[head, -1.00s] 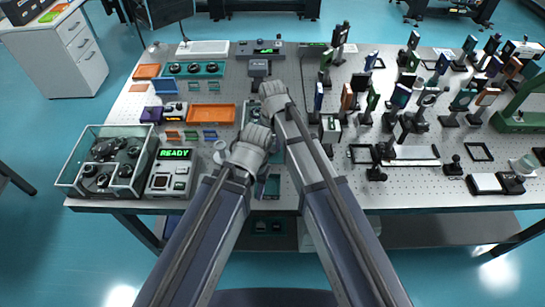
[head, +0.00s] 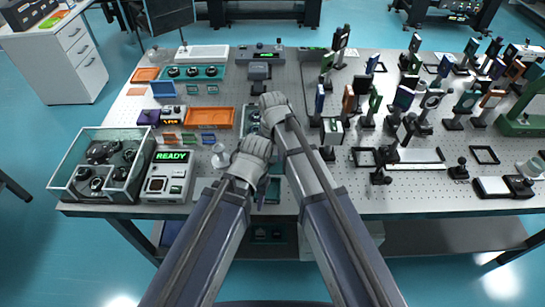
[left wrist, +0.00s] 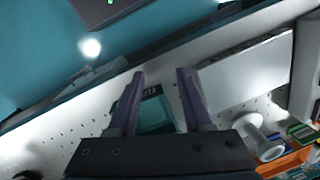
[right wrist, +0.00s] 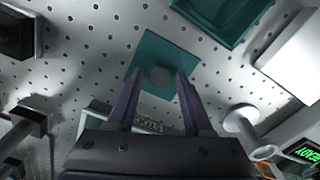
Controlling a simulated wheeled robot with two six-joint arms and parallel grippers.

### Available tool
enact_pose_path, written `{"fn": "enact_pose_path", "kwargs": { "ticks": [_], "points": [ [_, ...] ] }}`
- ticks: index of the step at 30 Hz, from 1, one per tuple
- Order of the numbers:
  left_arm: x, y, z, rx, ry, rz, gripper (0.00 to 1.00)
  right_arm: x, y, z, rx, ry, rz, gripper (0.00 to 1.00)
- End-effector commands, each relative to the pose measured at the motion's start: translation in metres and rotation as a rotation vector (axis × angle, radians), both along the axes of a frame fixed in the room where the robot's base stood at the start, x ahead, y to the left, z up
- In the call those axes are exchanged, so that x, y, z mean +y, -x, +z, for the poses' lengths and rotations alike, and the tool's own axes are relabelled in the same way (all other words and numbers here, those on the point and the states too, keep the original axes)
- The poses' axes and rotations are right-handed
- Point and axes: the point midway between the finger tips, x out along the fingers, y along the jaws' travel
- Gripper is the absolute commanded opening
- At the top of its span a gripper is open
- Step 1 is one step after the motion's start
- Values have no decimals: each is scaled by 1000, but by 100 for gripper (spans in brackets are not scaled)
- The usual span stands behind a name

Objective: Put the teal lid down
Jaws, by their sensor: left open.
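The teal lid (right wrist: 178,52), a flat square with a round grey knob (right wrist: 160,76), shows in the right wrist view and looks flat on the perforated table. My right gripper (right wrist: 161,73) is open, its fingertips either side of the knob with gaps. In the head view my arms hide the lid. My left gripper (left wrist: 160,72) is open and empty above a teal open container (left wrist: 156,113) near the table's front edge. This container also shows in the head view (head: 272,189) and at the top of the right wrist view (right wrist: 222,12).
A white spool-shaped piece (head: 219,156) stands left of my left gripper, near the READY box (head: 168,178). Optical mounts crowd the right side. Bare table shows around the lid.

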Motion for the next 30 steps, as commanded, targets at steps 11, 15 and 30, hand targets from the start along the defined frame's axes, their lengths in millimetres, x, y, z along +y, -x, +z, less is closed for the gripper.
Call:
{"fn": "enact_pose_path", "kwargs": {
  "ticks": [11, 15, 30],
  "points": [
    [0, 0, 1, 0, 0, 0, 50, 0, 0, 0, 0, 0, 0, 66],
    [0, 0, 5, 0, 0, 0, 50, 0, 0, 5, 0, 0, 0, 66],
    [0, 0, 63, 0, 0, 0, 50, 0, 0, 63, 0, 0, 0, 66]
  ]
}}
